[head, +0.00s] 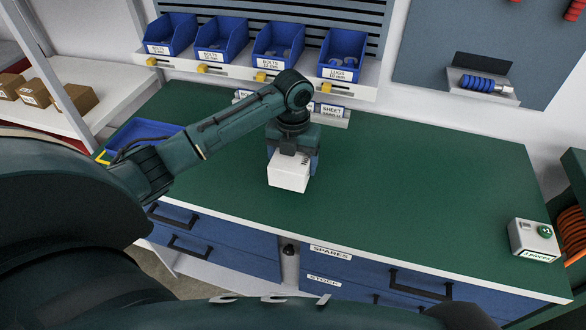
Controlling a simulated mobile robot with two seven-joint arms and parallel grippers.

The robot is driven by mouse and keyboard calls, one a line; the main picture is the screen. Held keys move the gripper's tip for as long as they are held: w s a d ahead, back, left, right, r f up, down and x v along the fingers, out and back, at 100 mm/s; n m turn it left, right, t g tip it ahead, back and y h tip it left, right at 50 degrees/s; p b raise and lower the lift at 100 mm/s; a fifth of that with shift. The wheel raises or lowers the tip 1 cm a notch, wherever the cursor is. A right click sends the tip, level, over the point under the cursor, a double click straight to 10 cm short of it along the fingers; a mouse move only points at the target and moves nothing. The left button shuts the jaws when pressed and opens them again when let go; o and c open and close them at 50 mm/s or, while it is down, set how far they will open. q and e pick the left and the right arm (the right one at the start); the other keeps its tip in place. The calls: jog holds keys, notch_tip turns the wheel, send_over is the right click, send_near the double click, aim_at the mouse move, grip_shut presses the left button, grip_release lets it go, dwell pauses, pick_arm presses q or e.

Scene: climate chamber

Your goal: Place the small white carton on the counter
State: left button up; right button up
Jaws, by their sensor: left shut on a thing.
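The small white carton (288,173) is in the middle of the head view, over the green counter (400,180) near its front edge. My left gripper (292,150) reaches in from the left, points down and is shut on the carton. The gripper body hides the carton's far part. I cannot tell whether the carton's underside touches the counter. My right gripper is not in view.
Blue bins (278,45) stand on a ledge along the back. A blue tray (143,134) lies at the counter's left end. A white box with a green button (534,240) sits at the front right. The counter's middle right is clear.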

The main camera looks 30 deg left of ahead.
pick_arm(q)
jog(key=shift+f, duration=0.3)
notch_tip(320, 180, down, 3)
jog(key=shift+f, duration=0.1)
jog(key=shift+w+f, duration=0.1)
jog(key=shift+f, duration=0.05)
jog(key=o, duration=1.1)
jog(key=shift+f, duration=0.15)
